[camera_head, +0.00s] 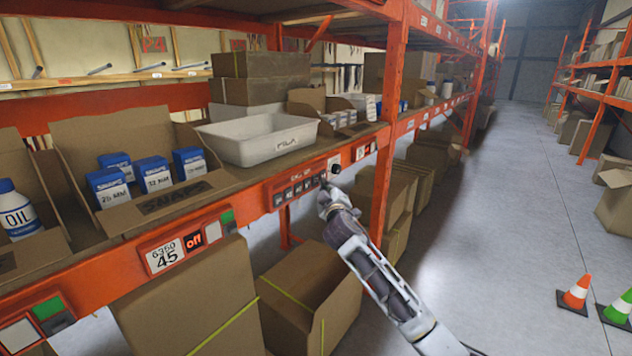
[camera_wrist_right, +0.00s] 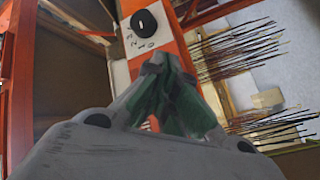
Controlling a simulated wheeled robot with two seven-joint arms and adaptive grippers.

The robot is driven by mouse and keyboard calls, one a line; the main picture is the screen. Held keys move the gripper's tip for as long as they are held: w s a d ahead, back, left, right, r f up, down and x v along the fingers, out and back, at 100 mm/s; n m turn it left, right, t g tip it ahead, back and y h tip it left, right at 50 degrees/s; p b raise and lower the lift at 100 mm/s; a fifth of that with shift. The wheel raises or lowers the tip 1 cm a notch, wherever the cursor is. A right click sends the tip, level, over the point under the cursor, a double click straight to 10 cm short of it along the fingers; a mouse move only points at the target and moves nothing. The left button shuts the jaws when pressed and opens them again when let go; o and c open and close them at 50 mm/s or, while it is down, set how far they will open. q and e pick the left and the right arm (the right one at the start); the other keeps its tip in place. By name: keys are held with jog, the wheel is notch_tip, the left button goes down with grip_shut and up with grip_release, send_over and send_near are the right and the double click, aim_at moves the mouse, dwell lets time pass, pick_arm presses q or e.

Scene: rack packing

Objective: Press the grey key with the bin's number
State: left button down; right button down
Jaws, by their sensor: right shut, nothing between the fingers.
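A row of small grey keys (camera_head: 297,190) sits on the orange shelf beam, below the white bin (camera_head: 258,138). The lettering on the bin's front is too small to read surely, and the key markings are unreadable. My right gripper (camera_head: 324,186) is shut and empty, close to the right end of the key row; I cannot tell whether it touches a key. In the wrist view the right gripper's fingertips (camera_wrist_right: 158,66) are together, just below a white panel with a black knob (camera_wrist_right: 143,22) and digits. The keys are not clear there. My left gripper is not in view.
A label reading 6350 45 (camera_head: 165,257) and a red "off" tile (camera_head: 194,240) sit further left on the beam. Open cartons with blue boxes (camera_head: 152,174) and an oil bottle (camera_head: 17,210) stand on the shelf. Cardboard boxes (camera_head: 310,290) are below.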

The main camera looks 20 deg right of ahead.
jog(key=shift+w+a, duration=0.4)
jog(key=shift+w, duration=0.35)
dwell(1.9)
jog(key=shift+s, duration=0.2)
dwell(0.3)
jog(key=shift+s+d, duration=0.4)
jog(key=shift+s, duration=0.15)
dwell(0.3)
jog(key=shift+s+d+p, duration=0.25)
jog(key=shift+s+d, duration=0.15)
jog(key=shift+s, duration=0.35)
jog(key=shift+s+d+p, duration=0.2)
jog(key=shift+s+d, duration=0.25)
jog(key=shift+s, duration=0.25)
jog(key=shift+s+d+p, duration=0.25)
jog(key=shift+s+d, duration=0.15)
jog(key=shift+s, duration=0.35)
jog(key=shift+w+a+r, duration=0.1)
jog(key=shift+r, duration=0.05)
